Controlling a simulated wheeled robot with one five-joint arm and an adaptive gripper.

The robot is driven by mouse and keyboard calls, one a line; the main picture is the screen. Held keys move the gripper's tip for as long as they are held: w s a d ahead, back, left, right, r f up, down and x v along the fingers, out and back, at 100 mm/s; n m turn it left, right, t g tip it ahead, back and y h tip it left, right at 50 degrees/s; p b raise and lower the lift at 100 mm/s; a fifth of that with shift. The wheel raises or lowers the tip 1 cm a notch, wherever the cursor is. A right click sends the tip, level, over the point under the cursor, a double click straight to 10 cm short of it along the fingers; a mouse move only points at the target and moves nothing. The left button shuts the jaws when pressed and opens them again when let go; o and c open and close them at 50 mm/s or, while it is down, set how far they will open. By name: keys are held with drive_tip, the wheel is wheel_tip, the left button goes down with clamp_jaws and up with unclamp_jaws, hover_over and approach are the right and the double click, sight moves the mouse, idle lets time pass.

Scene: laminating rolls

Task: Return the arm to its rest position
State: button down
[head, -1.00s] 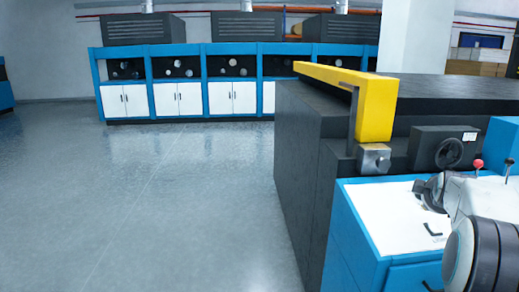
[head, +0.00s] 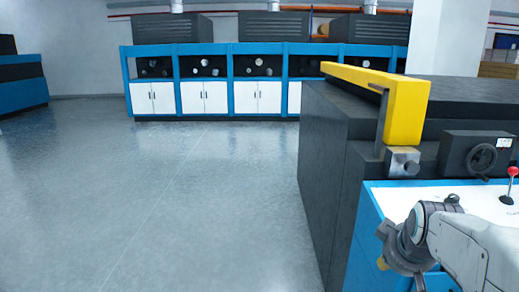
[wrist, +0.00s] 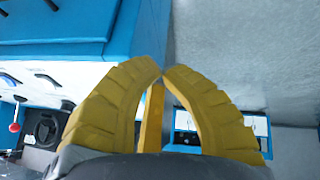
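My arm (head: 470,245) reaches in from the right edge in the head view, in front of the blue and white cabinet (head: 400,197). Only a small yellow part of my gripper (head: 382,264) shows there, low beside the cabinet's front. In the wrist view, the two ridged yellow fingers of my gripper (wrist: 162,72) meet at their tips, or nearly so. I see nothing held at the tips. A yellow bar (wrist: 152,118) shows through the gap behind them.
A dark machine (head: 335,170) with a yellow guard (head: 404,110) stands beyond the cabinet. A red-knobbed lever (head: 513,172) rises from the cabinet top. Blue cabinets (head: 205,98) line the back wall. The grey floor (head: 150,210) at left is open.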

drive_tip(key=s+a+f+g+y, duration=0.1)
drive_tip(key=s+a+f, duration=0.25)
drive_tip(key=s, duration=0.25)
drive_tip(key=s+a+f+m+g, duration=0.1)
drive_tip(key=s+a+f+g, duration=0.1)
drive_tip(key=s+a, duration=0.4)
drive_tip(key=s+a+f+g+y, duration=0.1)
drive_tip(key=s+a+f, duration=0.15)
drive_tip(key=s, duration=0.45)
drive_tip(key=w+p+v, duration=0.2)
drive_tip(key=p+v, duration=1.2)
drive_tip(key=v, duration=0.1)
drive_tip(key=shift+r+m+t, duration=0.3)
drive_tip(key=shift+r+t, duration=0.1)
drive_tip(key=shift+r, duration=0.1)
